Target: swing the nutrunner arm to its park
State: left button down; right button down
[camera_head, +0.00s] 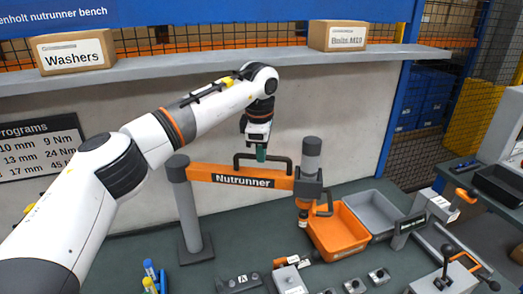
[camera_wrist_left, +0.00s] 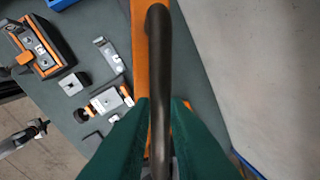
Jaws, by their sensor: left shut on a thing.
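The orange nutrunner arm (camera_head: 215,174), lettered "Nutrunner", runs from a grey post (camera_head: 188,220) at left to the grey and orange nutrunner tool (camera_head: 310,158) at right. A dark bar handle (camera_head: 279,157) stands on top of the arm. My left gripper (camera_head: 262,155) reaches down from above with green fingers, shut on that handle. In the left wrist view, the handle (camera_wrist_left: 158,45) passes between the green fingertips of the same gripper (camera_wrist_left: 160,104), with the orange arm (camera_wrist_left: 139,50) below. I cannot make out a marked park. My right gripper is not in view.
An orange bin (camera_head: 340,232) and a grey bin (camera_head: 373,212) stand right of the tool. Small fixtures (camera_head: 290,279) and blue and yellow markers (camera_head: 149,270) lie near the front. A shelf (camera_head: 200,64) with boxes crosses the back wall. Green bench is bare behind the arm.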

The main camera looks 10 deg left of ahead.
pick_arm(q)
jog(key=c, duration=1.4)
grip_release()
jog(key=shift+r, duration=0.1)
jog(key=shift+s+r+b, duration=0.1)
jog(key=shift+r+b, duration=0.2)
jog(key=shift+r, duration=0.05)
notch_tip(320, 180, up, 11)
jog(key=s+b, duration=0.2)
jog(key=shift+s, duration=0.15)
jog(key=shift+d, duration=0.1)
